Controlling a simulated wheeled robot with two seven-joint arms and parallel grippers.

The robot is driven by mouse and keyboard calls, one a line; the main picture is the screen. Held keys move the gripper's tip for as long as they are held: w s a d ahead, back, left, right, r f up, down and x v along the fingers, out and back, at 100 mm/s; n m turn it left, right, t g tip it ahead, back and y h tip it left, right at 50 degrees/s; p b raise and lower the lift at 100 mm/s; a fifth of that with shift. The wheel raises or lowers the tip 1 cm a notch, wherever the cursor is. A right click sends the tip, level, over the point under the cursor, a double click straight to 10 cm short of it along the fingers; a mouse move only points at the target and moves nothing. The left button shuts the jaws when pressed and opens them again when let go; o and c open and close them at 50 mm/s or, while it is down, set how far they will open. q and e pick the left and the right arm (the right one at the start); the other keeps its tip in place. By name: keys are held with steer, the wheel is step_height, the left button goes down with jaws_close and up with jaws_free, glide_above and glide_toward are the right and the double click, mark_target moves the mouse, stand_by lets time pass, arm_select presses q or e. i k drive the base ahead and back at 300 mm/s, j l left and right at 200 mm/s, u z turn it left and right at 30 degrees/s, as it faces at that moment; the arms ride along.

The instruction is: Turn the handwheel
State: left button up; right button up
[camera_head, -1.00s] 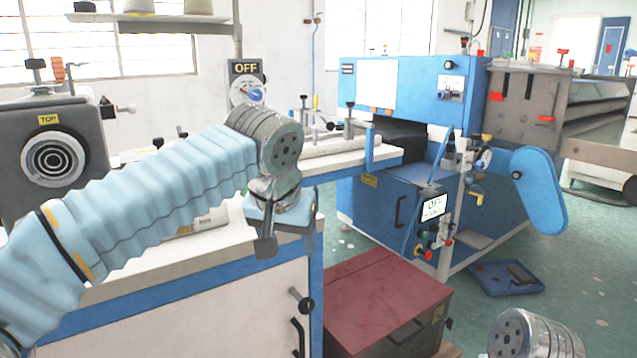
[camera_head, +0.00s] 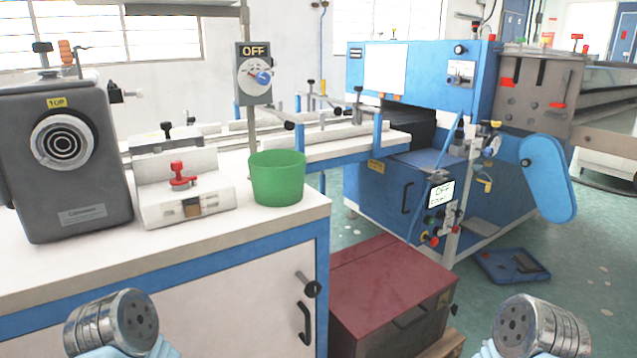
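A round silver wheel with dark concentric rings (camera_head: 63,148) sits on the front of the grey machine (camera_head: 105,190) at the left. It may be the handwheel, though no label says so. A yellow tag marked TOP is above it. My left wrist's metal joint shows at the bottom left, below the table edge and apart from the machine. My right wrist's metal joint shows at the bottom right. The fingers of both grippers are outside the picture.
A white block with a red knob (camera_head: 182,178) and a green bin (camera_head: 277,180) stand on the white table (camera_head: 130,262). An OFF dial (camera_head: 255,75) is on a post behind. A dark red box (camera_head: 385,290) and blue machine (camera_head: 420,80) stand to the right.

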mark_target(58, 142)
steer(key=j+u, duration=0.15)
steer(key=u, duration=0.25)
steer(key=j+u, duration=0.15)
steer(key=u, duration=0.2)
steer(key=j+u, duration=0.1)
steer(key=u, duration=0.3)
steer(key=i, duration=0.05)
